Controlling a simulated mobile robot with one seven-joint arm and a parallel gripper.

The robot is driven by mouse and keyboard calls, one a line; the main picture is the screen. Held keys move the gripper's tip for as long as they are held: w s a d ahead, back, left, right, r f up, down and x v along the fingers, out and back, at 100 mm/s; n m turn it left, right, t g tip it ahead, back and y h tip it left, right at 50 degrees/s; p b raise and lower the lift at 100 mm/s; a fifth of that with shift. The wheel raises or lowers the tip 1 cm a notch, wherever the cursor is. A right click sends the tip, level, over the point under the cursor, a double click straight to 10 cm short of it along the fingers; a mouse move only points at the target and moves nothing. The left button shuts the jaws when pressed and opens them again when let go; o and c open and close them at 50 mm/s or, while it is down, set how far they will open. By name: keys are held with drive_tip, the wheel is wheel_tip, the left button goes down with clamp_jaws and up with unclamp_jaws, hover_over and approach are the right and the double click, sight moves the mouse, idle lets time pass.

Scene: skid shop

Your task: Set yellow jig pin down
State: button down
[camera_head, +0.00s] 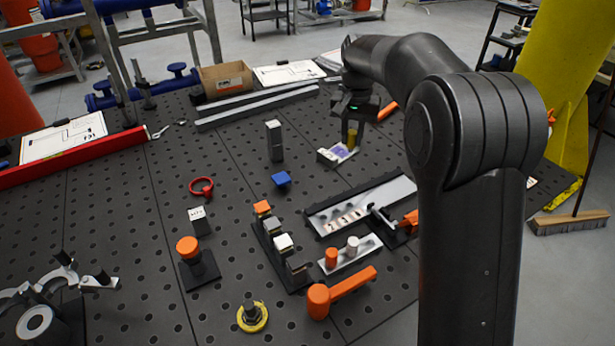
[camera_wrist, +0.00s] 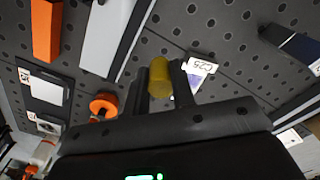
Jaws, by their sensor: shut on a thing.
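The yellow jig pin (camera_head: 352,138) is a short yellow cylinder, and it also shows in the wrist view (camera_wrist: 160,75). My gripper (camera_head: 348,122) is shut on it at the back right of the perforated table. In the wrist view my gripper (camera_wrist: 160,82) has one dark finger on each side of the pin. The pin is over or beside a small light tray (camera_head: 346,155) with a purple patch. I cannot tell whether the pin's lower end touches anything. A white label reading C25 (camera_wrist: 201,64) shows just beside the right finger.
A tall grey block (camera_head: 274,141) and a blue block (camera_head: 281,180) stand left of my gripper. A numbered metal plate (camera_head: 372,203) lies in front. Grey bars (camera_head: 258,105) and a cardboard box (camera_head: 224,79) are behind left. Bare table lies between the bars and the tall block.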

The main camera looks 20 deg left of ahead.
drive_tip(key=a+f, duration=0.2)
drive_tip(key=a, duration=0.2)
drive_tip(key=a+f, duration=0.6)
drive_tip(key=a, duration=0.1)
drive_tip(key=shift+w+a, duration=0.25)
drive_tip(key=shift+a, duration=0.05)
drive_tip(key=shift+f, duration=1.95)
drive_tip(key=c, duration=1.2)
unclamp_jaws()
drive_tip(key=shift+f, duration=0.1)
